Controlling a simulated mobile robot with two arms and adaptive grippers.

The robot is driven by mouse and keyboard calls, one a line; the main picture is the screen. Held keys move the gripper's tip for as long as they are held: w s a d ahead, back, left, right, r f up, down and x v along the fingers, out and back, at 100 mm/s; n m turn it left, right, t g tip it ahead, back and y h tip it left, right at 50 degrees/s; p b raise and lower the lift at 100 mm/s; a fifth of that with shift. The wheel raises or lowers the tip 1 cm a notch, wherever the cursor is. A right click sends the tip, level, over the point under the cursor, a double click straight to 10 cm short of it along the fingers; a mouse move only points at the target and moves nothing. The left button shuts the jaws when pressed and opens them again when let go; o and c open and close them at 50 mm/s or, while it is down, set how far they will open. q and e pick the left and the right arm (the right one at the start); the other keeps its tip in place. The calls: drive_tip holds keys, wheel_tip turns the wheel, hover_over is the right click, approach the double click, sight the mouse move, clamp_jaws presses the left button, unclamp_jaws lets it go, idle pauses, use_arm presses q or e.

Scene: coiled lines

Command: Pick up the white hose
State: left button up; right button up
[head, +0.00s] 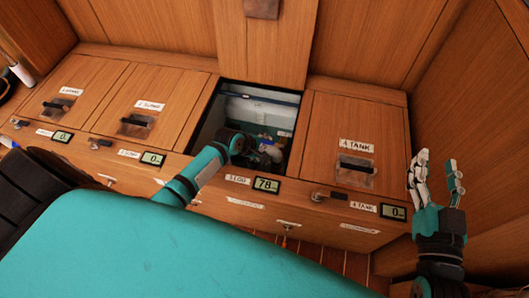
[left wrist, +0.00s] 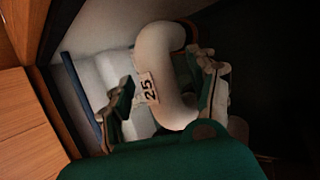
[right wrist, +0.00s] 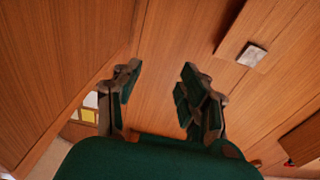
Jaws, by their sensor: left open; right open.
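The white hose (left wrist: 172,100) shows in the left wrist view as a thick curved loop with a tag reading 25. My left gripper (left wrist: 166,80) is open with its fingers on either side of the hose; I cannot tell if they touch it. In the head view my left gripper (head: 268,146) reaches down into the open locker (head: 262,91), and the hose is hard to make out there.
Closed wooden lids marked as tanks flank the open locker, one at the right (head: 352,147) and two at the left (head: 140,108). A display reading 78 (head: 266,186) sits on the front face. Wooden walls rise behind and right.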

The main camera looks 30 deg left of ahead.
use_arm(q)
clamp_jaws()
drive_tip(key=shift+r, duration=0.15)
use_arm(e)
drive_tip(key=shift+f, duration=0.1)
use_arm(q)
wheel_tip(320, 180, up, 5)
drive_tip(key=p, duration=0.2)
drive_tip(key=shift+f+p, duration=0.2)
drive_tip(key=shift+p, duration=0.15)
wheel_tip(320, 180, up, 5)
drive_tip(key=shift+f+p, duration=0.1)
drive_tip(key=shift+p, duration=1.1)
drive_tip(key=shift+r, duration=0.2)
use_arm(e)
drive_tip(key=s+d+f+g+h, duration=0.2)
drive_tip(key=s+d+f+g, duration=0.1)
drive_tip(key=s+f+g, duration=0.3)
drive_tip(key=s+d+f+g+h, duration=0.2)
drive_tip(key=s+d+f+g, duration=0.1)
drive_tip(key=s+f+g, duration=0.4)
drive_tip(key=shift+s+d+f+m, duration=0.15)
drive_tip(key=shift+s+f+m, duration=0.25)
drive_tip(key=shift+s+f, duration=0.7)
drive_tip(key=shift+w+f, duration=0.25)
drive_tip(key=shift+w, duration=0.05)
